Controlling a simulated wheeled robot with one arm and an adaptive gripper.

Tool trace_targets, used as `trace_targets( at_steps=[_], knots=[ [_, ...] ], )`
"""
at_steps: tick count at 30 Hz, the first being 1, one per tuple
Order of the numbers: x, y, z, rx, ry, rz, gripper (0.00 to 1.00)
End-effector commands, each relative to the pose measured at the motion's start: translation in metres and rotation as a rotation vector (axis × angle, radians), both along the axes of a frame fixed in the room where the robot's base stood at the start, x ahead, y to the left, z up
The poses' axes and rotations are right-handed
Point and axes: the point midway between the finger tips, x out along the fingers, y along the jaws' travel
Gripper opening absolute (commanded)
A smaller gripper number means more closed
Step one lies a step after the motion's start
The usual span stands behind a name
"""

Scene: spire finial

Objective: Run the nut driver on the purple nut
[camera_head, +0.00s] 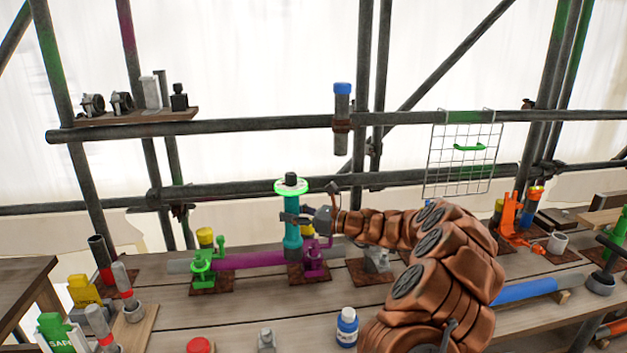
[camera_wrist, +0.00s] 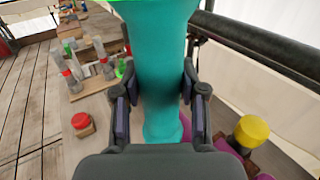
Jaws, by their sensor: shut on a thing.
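The nut driver (camera_head: 293,232) is a teal upright shaft with a bright green ring and a dark knob on top. My gripper (camera_head: 297,217) is shut around the shaft below the ring. In the wrist view the teal shaft (camera_wrist: 163,75) fills the middle, between the two fingers of my gripper (camera_wrist: 162,100). The driver's lower end stands at a purple clamp (camera_head: 315,262) on a rusty plate at the end of a purple pipe (camera_head: 250,259). I cannot make out the purple nut itself; the driver's lower end may hide it.
A green clamp (camera_head: 202,268) stands left on the pipe. A scaffold rail (camera_head: 255,190) runs close behind the driver.

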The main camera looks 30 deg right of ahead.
Motion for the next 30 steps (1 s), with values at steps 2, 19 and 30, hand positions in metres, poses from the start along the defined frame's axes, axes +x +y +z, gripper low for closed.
trace_targets(
  at_steps=[2, 19, 30],
  knots=[
    [0.001, -0.019, 0.023, -0.003, -0.006, -0.044, 0.00],
    [0.000, -0.070, 0.094, -0.002, 0.005, -0.179, 0.00],
    [0.000, -0.070, 0.095, -0.001, 0.004, -0.179, 0.00]
  ],
)
